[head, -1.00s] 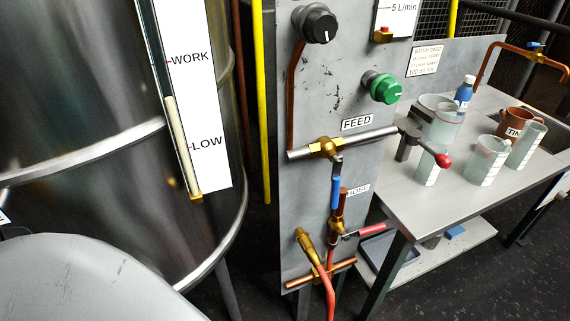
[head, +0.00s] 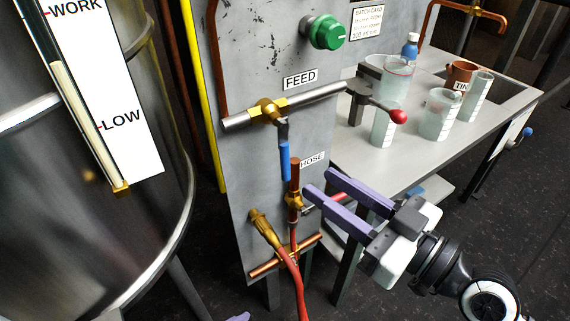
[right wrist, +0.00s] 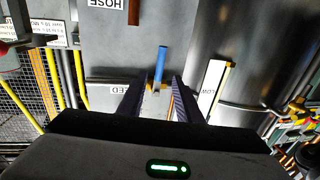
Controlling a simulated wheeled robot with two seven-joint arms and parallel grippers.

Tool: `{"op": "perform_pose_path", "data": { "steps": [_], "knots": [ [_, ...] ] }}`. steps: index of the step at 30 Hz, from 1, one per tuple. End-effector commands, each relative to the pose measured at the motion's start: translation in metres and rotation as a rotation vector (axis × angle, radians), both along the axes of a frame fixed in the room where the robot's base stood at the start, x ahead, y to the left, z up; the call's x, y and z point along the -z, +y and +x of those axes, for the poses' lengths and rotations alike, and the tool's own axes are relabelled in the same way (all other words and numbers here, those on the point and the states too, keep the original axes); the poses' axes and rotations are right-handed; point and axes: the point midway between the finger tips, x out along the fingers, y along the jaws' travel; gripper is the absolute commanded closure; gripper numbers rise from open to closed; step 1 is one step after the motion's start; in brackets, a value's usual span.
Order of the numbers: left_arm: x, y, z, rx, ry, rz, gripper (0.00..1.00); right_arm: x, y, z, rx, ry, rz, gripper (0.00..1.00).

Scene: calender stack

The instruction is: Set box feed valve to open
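The feed valve (head: 268,111) is a brass body on a steel pipe below the FEED label (head: 300,79) on the grey panel. Its blue lever (head: 284,161) hangs straight down, across the pipe. My right gripper (head: 321,184) is open and empty, with its purple fingers pointing at the panel, right of the blue lever in the head view. In the right wrist view, which is upside down, the blue lever (right wrist: 160,66) appears between the lines of the two fingers (right wrist: 158,84), seemingly beyond their tips. A small purple piece (head: 238,317) at the bottom edge may be my left gripper.
A red-ball lever (head: 397,116) juts from the pipe's right end. A HOSE valve (head: 294,199) with a red hose (head: 291,266) is just below the blue lever. A steel tank (head: 150,190) stands left. A bench (head: 349,151) with beakers stands right.

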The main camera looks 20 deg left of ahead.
Motion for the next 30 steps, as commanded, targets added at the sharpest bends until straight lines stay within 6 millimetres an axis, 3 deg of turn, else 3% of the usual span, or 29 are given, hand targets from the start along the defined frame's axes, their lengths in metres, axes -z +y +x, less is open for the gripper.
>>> {"op": "perform_pose_path", "data": {
  "steps": [16, 21, 30],
  "knots": [
    [-0.009, 0.000, 0.002, 0.002, -0.005, 0.004, 0.52, -0.002, 0.078, 0.039, -0.003, 0.002, 0.005, 0.68],
    [-0.008, 0.000, 0.002, 0.003, -0.004, 0.005, 0.52, -0.002, 0.089, 0.044, -0.002, 0.000, 0.002, 0.68],
    [-0.007, 0.000, 0.002, 0.002, -0.002, 0.006, 0.52, -0.001, 0.090, 0.045, -0.002, 0.000, 0.002, 0.70]
  ]
}}
